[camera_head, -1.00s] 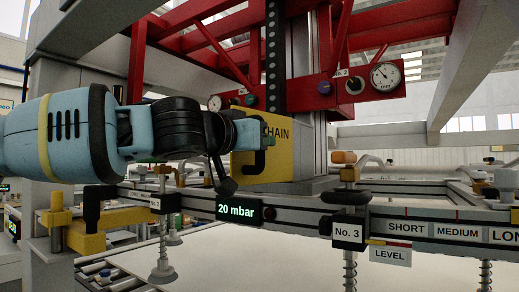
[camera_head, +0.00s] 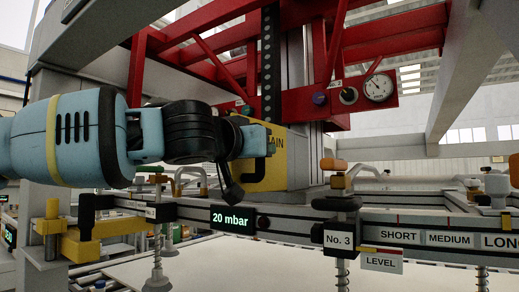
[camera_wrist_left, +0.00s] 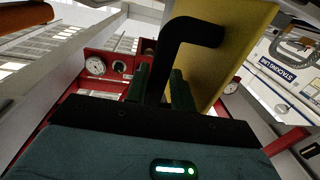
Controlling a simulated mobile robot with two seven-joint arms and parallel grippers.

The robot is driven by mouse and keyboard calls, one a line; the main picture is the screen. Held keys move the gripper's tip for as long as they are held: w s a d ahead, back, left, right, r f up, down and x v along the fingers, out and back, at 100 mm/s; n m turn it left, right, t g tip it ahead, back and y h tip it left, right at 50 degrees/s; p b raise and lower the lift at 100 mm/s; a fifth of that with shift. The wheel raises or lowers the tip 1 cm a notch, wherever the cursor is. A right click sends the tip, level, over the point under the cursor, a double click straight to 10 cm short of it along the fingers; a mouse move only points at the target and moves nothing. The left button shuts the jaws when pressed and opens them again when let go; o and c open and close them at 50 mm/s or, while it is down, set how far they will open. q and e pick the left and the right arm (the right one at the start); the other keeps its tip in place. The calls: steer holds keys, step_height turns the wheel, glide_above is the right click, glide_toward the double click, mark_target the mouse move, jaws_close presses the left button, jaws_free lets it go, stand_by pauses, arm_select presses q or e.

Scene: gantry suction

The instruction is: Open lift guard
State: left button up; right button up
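The lift guard is a yellow panel (camera_head: 290,165) with partly covered lettering ending in "AIN" and a black bent handle (camera_head: 259,171). It stands upright below the red frame, at the centre of the head view. My left gripper (camera_head: 257,140) is at the handle's upper part and hides some lettering. In the left wrist view the green fingers (camera_wrist_left: 160,84) stand on either side of the black handle (camera_wrist_left: 192,30), with the yellow panel (camera_wrist_left: 225,60) behind and to the right. Whether the fingers press on the handle cannot be told. My right gripper is not in view.
A rail with a "20 mbar" display (camera_head: 232,219) and a "No. 3" plate (camera_head: 339,239) runs below the guard. Suction stems hang from it over a pale sheet (camera_head: 200,265). A round gauge (camera_head: 377,86) and knobs sit on the red frame. A grey post stands at left.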

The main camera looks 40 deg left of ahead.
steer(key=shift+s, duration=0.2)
arm_select(q)
steer(key=shift+s, duration=0.25)
steer(key=s, duration=0.7)
steer(key=shift+s+d+b, duration=0.15)
steer(key=shift+d+b, duration=0.2)
steer(key=shift+d, duration=0.1)
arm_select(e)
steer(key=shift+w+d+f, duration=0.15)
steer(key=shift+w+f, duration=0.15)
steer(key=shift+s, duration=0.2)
